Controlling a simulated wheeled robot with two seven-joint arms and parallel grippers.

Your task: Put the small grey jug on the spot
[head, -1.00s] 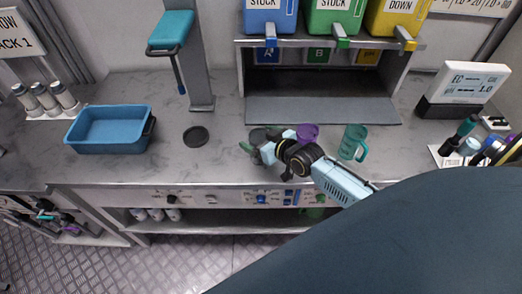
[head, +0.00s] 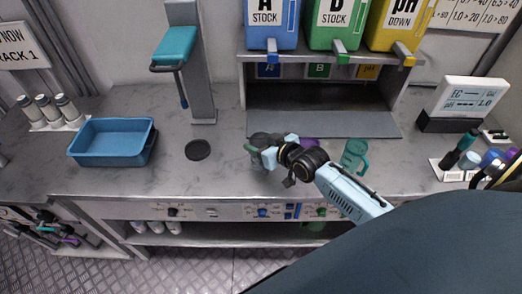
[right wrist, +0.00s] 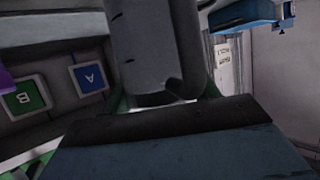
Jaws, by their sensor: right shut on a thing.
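The small grey jug (head: 260,138) is in the jaws of my right gripper (head: 262,153), right of the spot. It looks upright, and its lower part is partly hidden by the fingers. It seems a little above the counter, but the gap is hard to see. In the right wrist view a large grey shape, the jug (right wrist: 143,45), fills the middle between the fingers. The spot (head: 198,150) is a dark round disc on the counter, bare, between the blue tray and the jug. My left gripper is not in view.
A purple jug (head: 310,145), partly hidden by my right arm, and a teal jug (head: 355,155) stand to the right. A blue tray (head: 112,160) is left of the spot. A grey post (head: 198,75) stands behind it. The counter between jug and spot is clear.

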